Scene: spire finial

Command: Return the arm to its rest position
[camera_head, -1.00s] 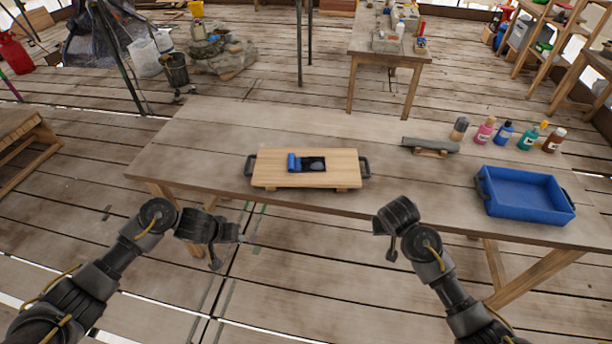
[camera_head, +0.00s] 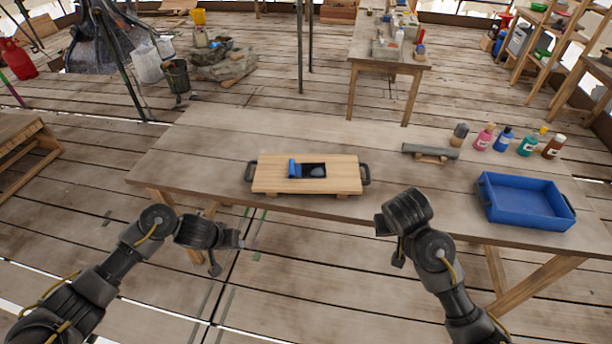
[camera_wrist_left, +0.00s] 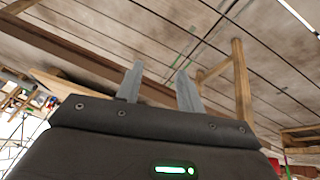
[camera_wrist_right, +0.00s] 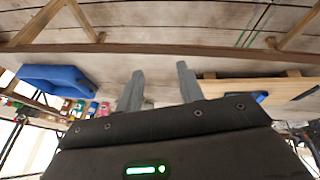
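My left gripper (camera_head: 240,240) hangs in front of the table's near edge, at the lower left of the head view. In the left wrist view its two grey fingers (camera_wrist_left: 158,88) stand apart with nothing between them. My right gripper (camera_head: 384,224) is at the table's front edge, right of the wooden board. In the right wrist view its fingers (camera_wrist_right: 159,90) are apart and empty. The wooden board (camera_head: 340,174) with dark side handles lies on the table (camera_head: 225,135). A blue cylinder (camera_head: 295,169) sits at a dark opening in it.
A blue tray (camera_head: 527,203) lies at the table's right end. Several bottles (camera_head: 505,139) stand behind it. A grey cylinder (camera_head: 430,151) lies on a small wooden rest. The table's left part is clear. A second table (camera_head: 390,62) stands further back.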

